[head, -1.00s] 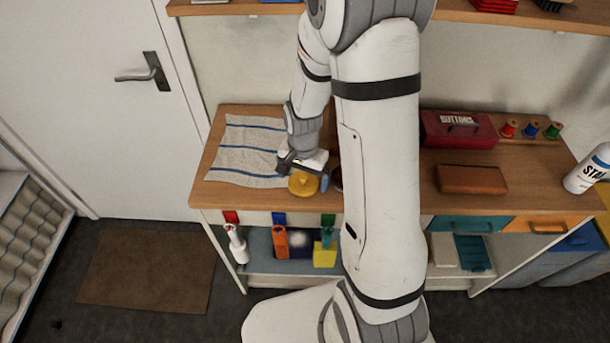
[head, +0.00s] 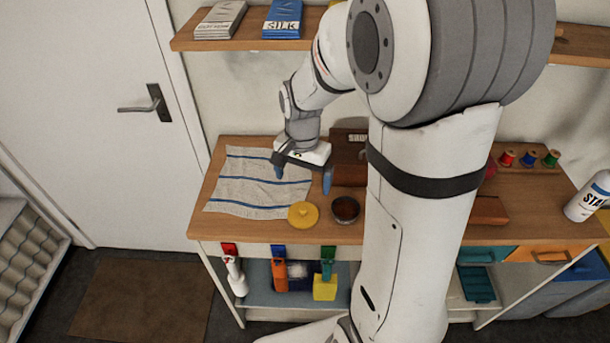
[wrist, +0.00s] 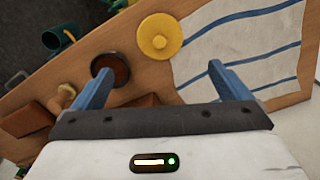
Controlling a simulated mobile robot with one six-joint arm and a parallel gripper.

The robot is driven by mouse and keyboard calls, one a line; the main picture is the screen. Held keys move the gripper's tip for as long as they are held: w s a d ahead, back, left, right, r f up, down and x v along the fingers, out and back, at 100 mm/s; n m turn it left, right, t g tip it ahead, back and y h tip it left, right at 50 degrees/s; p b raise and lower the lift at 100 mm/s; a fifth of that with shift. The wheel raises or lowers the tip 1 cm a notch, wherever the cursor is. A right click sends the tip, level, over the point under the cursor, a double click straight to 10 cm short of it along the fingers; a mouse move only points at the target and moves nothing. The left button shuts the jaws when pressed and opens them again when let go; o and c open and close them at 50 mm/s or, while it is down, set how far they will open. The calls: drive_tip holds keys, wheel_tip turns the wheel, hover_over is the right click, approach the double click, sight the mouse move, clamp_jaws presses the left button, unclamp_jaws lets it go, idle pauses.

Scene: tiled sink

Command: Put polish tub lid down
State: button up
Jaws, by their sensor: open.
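The yellow polish tub lid (head: 303,214) lies on the wooden bench top near its front edge, next to the striped cloth. It also shows in the wrist view (wrist: 159,37), with its round knob up. The open polish tub (head: 345,209), dark inside, stands just right of the lid; it also shows in the wrist view (wrist: 110,70). My gripper (head: 303,178) is open and empty, raised above the bench behind the lid. In the wrist view its two blue fingers (wrist: 160,82) are spread apart, and the lid is clear of them.
The striped cloth (head: 255,186) covers the left part of the bench. A brown box (head: 348,150) stands behind the tub. A shelf (head: 240,40) with packets runs above. A white spray can (head: 590,197) and several thread spools (head: 529,160) are at the right.

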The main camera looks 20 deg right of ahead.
drive_tip(key=s+r+n+t, duration=0.3)
drive_tip(key=s+r+n, duration=0.5)
drive_tip(key=s, duration=0.6)
drive_tip(key=shift+d+v, duration=0.25)
drive_tip(key=shift+v, duration=0.85)
drive_tip(key=shift+w, duration=0.1)
